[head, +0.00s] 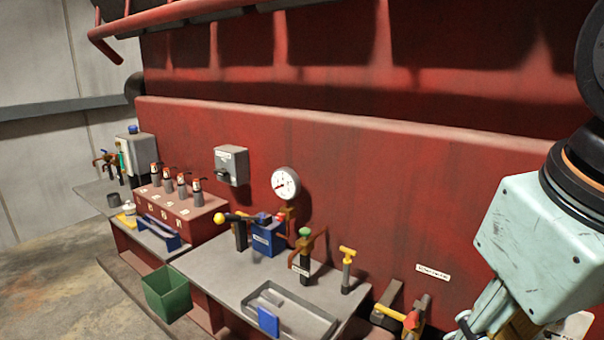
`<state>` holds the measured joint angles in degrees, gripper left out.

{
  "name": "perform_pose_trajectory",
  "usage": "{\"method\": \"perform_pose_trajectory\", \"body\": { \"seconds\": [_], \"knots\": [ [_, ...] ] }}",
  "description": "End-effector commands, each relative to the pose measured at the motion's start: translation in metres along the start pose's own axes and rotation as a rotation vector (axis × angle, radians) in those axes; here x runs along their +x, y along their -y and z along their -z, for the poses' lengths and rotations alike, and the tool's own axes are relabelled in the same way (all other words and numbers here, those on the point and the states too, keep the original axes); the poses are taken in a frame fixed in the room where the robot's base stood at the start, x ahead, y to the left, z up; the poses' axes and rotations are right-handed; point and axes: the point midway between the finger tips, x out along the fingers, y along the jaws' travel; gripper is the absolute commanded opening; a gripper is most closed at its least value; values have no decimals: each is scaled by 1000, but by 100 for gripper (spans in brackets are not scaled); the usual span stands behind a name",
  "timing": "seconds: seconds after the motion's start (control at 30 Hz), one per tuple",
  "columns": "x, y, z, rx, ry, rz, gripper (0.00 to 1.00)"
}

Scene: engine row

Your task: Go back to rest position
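My arm shows at the right edge of the head view, with a pale teal block-shaped link and dark joints. The arm's far end runs out of the bottom of the picture at the lower right. The fingertips of my gripper are not visible, so whether it is open or shut does not show.
Open floor (60,290) lies left.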

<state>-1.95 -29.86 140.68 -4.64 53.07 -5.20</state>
Motion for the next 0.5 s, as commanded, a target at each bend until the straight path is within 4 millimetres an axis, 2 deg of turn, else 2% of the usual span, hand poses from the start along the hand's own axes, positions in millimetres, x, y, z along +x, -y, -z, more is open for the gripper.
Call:
{"method": "perform_pose_trajectory", "body": {
  "seconds": [0.2, 0.5],
  "knots": [
    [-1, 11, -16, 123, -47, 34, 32],
    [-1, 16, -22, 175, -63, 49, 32]
  ]
}}
